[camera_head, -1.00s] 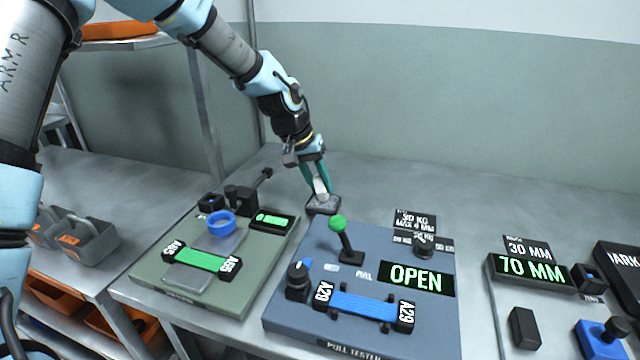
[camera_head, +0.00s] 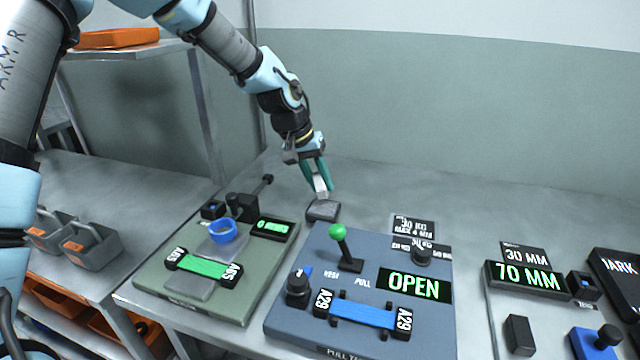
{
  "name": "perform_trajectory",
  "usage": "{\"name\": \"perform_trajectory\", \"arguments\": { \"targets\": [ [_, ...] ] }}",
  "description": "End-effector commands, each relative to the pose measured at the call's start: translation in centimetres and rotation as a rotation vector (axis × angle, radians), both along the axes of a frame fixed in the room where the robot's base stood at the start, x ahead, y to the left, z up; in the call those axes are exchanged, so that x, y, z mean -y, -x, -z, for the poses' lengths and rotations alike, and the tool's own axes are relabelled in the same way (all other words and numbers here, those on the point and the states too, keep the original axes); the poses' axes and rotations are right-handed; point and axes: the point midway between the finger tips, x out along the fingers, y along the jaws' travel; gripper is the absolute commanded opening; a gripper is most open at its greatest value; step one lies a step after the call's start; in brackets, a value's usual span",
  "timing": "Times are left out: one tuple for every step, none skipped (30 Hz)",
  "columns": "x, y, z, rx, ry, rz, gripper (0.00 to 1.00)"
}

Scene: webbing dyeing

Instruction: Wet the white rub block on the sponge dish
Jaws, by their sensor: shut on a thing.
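My gripper (camera_head: 318,184) points down with its teal fingers shut on the white rub block (camera_head: 321,187). The block is at the dark sponge dish (camera_head: 322,211), near the back of the table. The block's lower end is just over the dish's far part; I cannot tell whether it touches the sponge. The fingers partly cover the block.
The blue pull tester (camera_head: 290,330) with its green-knobbed lever (camera_head: 338,232) stands right in front of the dish. A green fixture (camera_head: 150,280) with a blue ring (camera_head: 223,231) is to the left. Displays stand at right. The table behind the dish is clear.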

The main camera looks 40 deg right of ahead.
Motion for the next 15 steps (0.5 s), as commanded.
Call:
{"name": "perform_trajectory", "arguments": {
  "targets": [
    [0.0,0.0,-0.8,0.001,0.001,0.000,0.00],
    [0.0,0.0,-1.0,0.001,0.001,0.000,0.00],
    [0.0,0.0,-1.3,0.001,0.002,-0.001,0.00],
    [0.0,0.0,-1.5,0.001,0.002,-0.001,0.00],
    [0.0,0.0,-1.8,0.001,0.002,0.000,0.00],
    [0.0,0.0,-2.1,0.001,0.002,0.000,0.00],
    [0.0,0.0,-2.3,0.001,0.002,0.000,0.00],
    [0.0,0.0,-2.5,0.001,0.002,0.000,0.00],
    [0.0,0.0,-2.8,0.001,0.002,0.000,0.00],
    [0.0,0.0,-3.0,0.001,0.002,0.000,0.00],
    [0.1,0.0,-3.3,0.001,0.002,0.000,0.00],
    [0.1,0.0,-3.6,0.001,0.002,0.000,0.00],
    [0.1,0.0,-3.8,0.001,0.002,0.000,0.00],
    [0.1,0.0,-4.0,0.001,0.002,0.000,0.00],
    [0.1,0.0,-4.2,0.001,0.002,0.000,0.00]
  ]
}}
